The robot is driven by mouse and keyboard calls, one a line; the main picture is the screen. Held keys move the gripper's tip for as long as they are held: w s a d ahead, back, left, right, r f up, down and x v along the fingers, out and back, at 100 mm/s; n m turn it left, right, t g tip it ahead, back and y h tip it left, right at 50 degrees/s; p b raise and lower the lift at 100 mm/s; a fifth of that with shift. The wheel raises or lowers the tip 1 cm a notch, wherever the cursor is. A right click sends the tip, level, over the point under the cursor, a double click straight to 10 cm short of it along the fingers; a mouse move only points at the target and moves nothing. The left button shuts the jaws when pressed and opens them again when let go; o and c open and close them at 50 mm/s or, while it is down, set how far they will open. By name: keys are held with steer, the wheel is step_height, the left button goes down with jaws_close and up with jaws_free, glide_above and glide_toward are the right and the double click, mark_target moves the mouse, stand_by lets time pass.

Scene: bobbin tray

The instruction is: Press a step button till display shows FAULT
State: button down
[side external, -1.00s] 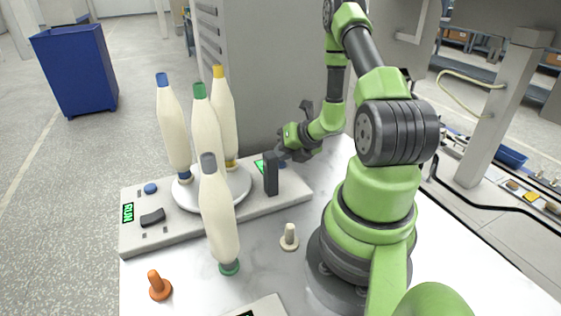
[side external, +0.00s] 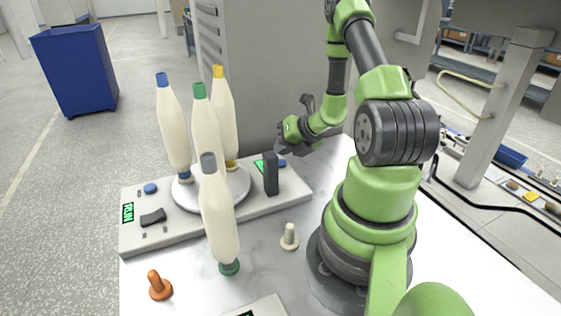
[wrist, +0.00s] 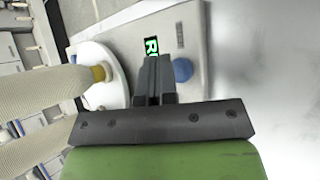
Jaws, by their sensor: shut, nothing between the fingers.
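A grey console carries a left display (side external: 127,213) that reads RUN in green. A blue button (side external: 150,188) is near it. A second green display (side external: 260,166) at the console's right end is partly hidden by a black post. My gripper (side external: 278,151) is shut and empty, and appears just above this right button.
Bobbins with blue, green and yellow tips stand on a white round plate (side external: 240,190). Another bobbin (side external: 219,220) stands in front. A black post (side external: 271,175) rises near the right button. An orange peg (side external: 159,286) and a cream peg (side external: 289,238) stand on the table.

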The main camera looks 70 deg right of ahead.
steer(key=shift+r, duration=2.5)
stand_by(0.6)
step_height(320, 180, up, 24)
glide_above(283, 160)
steer(key=w+a+f+n+g+y, duration=0.1)
steer(key=w+a+n+g+y, duration=0.25)
steer(key=a+n, duration=0.7)
steer(key=w+a+f+n+g+y, duration=0.15)
steer(key=a+n+g+y, duration=0.45)
steer(key=a, duration=0.8)
steer(key=s+a+r+n+g+h, duration=0.2)
steer(key=s+a+n+g+h, duration=0.6)
steer(key=s+a+n, duration=0.9)
step_height(283, 160, down, 15)
steer(key=w+n+y, duration=0.1)
steer(key=w+n, duration=0.1)
steer(key=shift+a, duration=0.45)
